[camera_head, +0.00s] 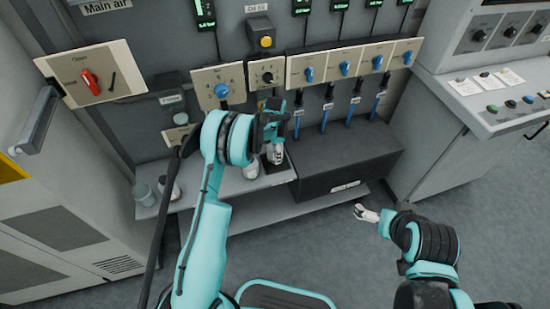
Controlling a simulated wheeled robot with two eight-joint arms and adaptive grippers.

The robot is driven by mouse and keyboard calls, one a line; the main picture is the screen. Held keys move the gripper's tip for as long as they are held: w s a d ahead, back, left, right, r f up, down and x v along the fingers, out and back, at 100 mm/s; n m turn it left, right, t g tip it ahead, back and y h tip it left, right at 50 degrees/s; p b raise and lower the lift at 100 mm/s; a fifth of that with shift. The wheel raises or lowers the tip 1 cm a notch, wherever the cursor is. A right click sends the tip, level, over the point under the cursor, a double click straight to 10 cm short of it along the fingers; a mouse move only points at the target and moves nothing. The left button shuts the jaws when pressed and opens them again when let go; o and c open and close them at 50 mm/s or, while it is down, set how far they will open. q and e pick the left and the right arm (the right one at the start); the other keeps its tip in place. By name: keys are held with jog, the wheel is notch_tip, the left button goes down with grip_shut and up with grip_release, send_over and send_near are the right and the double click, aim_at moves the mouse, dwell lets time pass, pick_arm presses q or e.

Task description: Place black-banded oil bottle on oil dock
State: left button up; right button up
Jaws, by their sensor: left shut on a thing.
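My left gripper (276,128) is at the middle of the view, in front of the panel and over the shelf, shut on a bottle. A small pale bottle (277,155) with a dark part shows just below its fingers. The arm partly hides it, and its band is too small to read. The bottle is roughly upright over a dark patch (279,168) on the shelf, possibly the oil dock; I cannot tell whether they touch. My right gripper (367,213) is low at the right over the floor, away from the bottle; its finger opening is unclear.
A white jar (251,171) stands left of the bottle on the shelf (215,183). More containers (145,194) stand at the shelf's left end. A black box (345,160) lies close on the right, below blue-handled hoses (324,115). The floor in front is clear.

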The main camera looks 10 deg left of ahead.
pick_arm(q)
jog(key=shift+f+b, duration=0.35)
jog(key=shift+f, duration=0.9)
jog(key=shift+f, duration=0.2)
jog(key=o, duration=1.5)
jog(key=shift+c, duration=0.2)
jog(key=shift+r, duration=0.1)
